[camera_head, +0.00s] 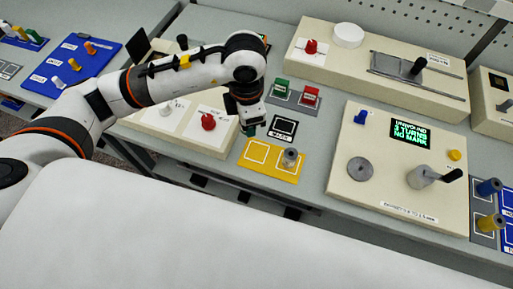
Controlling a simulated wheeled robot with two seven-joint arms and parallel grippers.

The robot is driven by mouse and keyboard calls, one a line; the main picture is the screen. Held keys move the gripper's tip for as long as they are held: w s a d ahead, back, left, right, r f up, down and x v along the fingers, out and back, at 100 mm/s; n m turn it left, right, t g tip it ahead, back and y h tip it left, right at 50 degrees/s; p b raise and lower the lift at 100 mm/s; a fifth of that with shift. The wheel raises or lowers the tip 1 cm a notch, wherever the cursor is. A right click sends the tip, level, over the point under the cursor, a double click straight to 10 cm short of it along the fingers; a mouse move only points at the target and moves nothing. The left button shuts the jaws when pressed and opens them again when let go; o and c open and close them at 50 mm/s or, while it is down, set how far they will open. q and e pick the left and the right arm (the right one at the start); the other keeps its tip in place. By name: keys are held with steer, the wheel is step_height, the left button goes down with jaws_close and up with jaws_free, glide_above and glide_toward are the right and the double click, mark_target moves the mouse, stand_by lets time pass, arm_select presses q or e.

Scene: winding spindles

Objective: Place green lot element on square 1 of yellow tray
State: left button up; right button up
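The yellow tray (272,175) lies on the bench front, with two outlined squares. Its left square (257,152) looks empty, and a grey spool (290,157) stands on the right one; I cannot read any square numbers. My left gripper (249,125) points down just above and behind the left square. A small dark green piece (250,131) shows at its fingertips and appears gripped; most of it is hidden. A green block (281,86) stands on a grey plate behind the tray, beside a red block (309,96). My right gripper is not in view.
A black marked square (284,128) lies just behind the yellow tray. A beige machine with a screen (409,132) stands to the right. A beige box with a red knob (208,122) is close left of the gripper. A long beige unit (348,62) is behind.

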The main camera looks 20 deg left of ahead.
mark_target(257, 151)
arm_select(q)
steer(key=n, duration=0.1)
steer(key=d+n, duration=0.1)
steer(key=n, duration=0.3)
steer(key=shift+d+f, duration=0.1)
steer(key=shift+d, duration=0.15)
steer(key=f+n+p, duration=0.1)
steer(key=f, duration=0.2)
steer(key=f+n+p, duration=0.1)
steer(key=f, duration=0.2)
steer(key=f+n+p, duration=0.1)
steer(key=f, duration=0.3)
steer(key=shift+d+n, duration=0.3)
steer(key=shift+f, duration=0.15)
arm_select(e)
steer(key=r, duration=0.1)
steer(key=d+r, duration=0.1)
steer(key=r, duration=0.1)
arm_select(q)
steer(key=shift+f, duration=0.1)
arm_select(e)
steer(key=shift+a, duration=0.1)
